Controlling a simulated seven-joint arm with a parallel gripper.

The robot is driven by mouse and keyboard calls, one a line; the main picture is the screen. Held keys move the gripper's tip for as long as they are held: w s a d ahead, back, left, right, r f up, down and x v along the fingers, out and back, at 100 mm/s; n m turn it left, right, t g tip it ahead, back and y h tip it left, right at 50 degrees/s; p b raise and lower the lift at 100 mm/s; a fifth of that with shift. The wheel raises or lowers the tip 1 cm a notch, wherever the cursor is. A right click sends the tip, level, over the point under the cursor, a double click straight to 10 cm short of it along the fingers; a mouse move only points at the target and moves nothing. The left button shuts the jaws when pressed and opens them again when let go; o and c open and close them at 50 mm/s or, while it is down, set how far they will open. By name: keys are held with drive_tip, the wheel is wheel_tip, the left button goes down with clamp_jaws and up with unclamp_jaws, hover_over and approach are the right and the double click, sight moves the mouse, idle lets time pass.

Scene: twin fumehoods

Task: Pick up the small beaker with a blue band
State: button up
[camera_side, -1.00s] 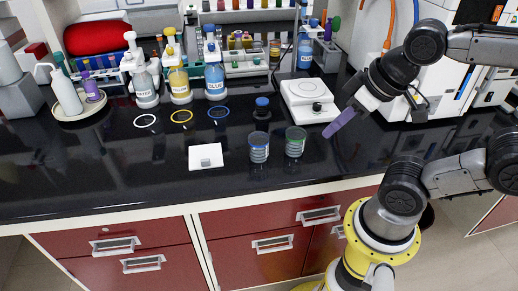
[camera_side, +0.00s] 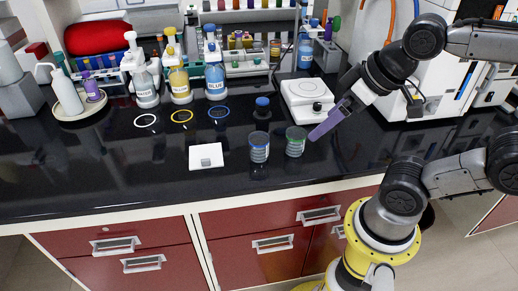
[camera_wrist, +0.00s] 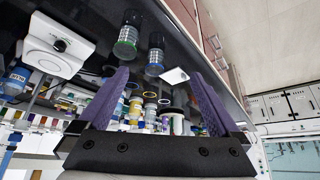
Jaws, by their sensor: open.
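The small beaker with a blue band (camera_side: 259,148) stands upright on the black bench, left of a similar beaker with a green band (camera_side: 295,142). My gripper (camera_side: 318,132) is open and empty, just right of the green-banded beaker, with its purple fingers slanting down to the left. In the wrist view the blue-banded beaker (camera_wrist: 155,62) shows ahead, between the directions of the two purple fingers of my gripper (camera_wrist: 158,76). The green-banded beaker (camera_wrist: 127,40) is nearer the left finger there. Both beakers are apart from the fingers, as far as I can tell.
A white balance (camera_side: 308,98) stands behind the beakers, and a blue-capped jar (camera_side: 262,107) sits near it. A white square plate (camera_side: 206,156) lies to the left. Several wash bottles (camera_side: 180,78) stand behind coloured rings. The bench front (camera_side: 130,190) is clear.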

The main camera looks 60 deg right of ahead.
drive_tip(key=w, duration=0.6)
drive_tip(key=g, duration=0.1)
approach(261, 145)
drive_tip(key=shift+g, duration=0.3)
drive_tip(key=shift+w+d+x, duration=0.15)
drive_tip(key=shift+d+x, duration=0.15)
drive_tip(key=shift+x, duration=1.8)
drive_tip(key=shift+w+d+x, duration=0.1)
drive_tip(key=shift+d+x, duration=0.15)
drive_tip(key=shift+x, duration=1.8)
drive_tip(key=shift+w+d+x, duration=0.15)
drive_tip(key=shift+d+x, duration=0.15)
drive_tip(key=shift+x, duration=1.8)
drive_tip(key=shift+r, duration=0.2)
drive_tip(key=c, duration=1.5)
drive_tip(key=shift+r, duration=0.1)
